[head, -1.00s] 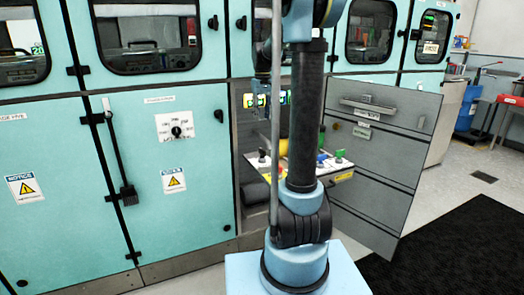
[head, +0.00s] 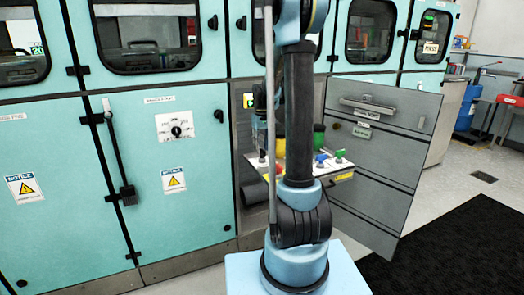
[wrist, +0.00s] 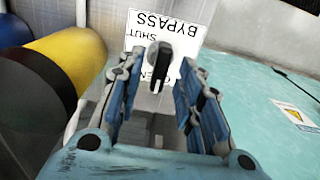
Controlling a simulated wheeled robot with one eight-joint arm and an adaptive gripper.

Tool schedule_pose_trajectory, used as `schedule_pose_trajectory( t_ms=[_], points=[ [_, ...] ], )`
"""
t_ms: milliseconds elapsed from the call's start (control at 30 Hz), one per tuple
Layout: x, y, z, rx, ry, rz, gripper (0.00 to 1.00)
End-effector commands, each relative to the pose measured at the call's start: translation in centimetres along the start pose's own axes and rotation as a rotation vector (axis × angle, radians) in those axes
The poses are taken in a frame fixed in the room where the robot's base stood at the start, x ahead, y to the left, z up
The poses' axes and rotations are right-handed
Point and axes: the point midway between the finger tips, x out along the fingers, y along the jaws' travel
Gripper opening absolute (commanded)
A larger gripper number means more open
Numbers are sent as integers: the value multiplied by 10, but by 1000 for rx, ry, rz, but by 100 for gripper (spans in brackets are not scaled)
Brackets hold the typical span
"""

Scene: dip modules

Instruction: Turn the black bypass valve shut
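The black bypass valve handle (wrist: 159,66) stands out from a white label plate (wrist: 180,32) in the wrist view. The plate reads BYPASS, SHUT and OPEN, upside down in the picture. The handle runs roughly up and down the picture, between the fingers. My gripper (wrist: 167,72) is open, with one finger on each side of the handle and a gap to the right finger. I cannot tell whether the left finger touches it. In the head view my arm hides most of the gripper, and I cannot make out the bypass valve.
A yellow cylinder (wrist: 70,58) lies close left of my gripper in the wrist view. In the head view a panel with coloured knobs (head: 335,165) sits in the open bay, beside an open grey door (head: 385,160). Another dial (head: 176,131) is on the teal cabinet.

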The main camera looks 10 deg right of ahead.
Motion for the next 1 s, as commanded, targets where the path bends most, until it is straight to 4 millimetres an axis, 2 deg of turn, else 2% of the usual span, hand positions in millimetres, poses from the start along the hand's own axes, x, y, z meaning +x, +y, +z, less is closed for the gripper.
schedule_pose_trajectory(
  t_ms=[200, 467, 500, 633, 1000],
  points=[
    [12, 0, 0, 0, 0, 0, 33],
    [14, 0, 0, 0, 0, 0, 33],
    [14, 0, 0, 0, 0, 0, 31],
    [14, 0, 0, 0, 0, 0, 2],
    [13, 0, 0, 18, 0, 0, 0]
  ],
)
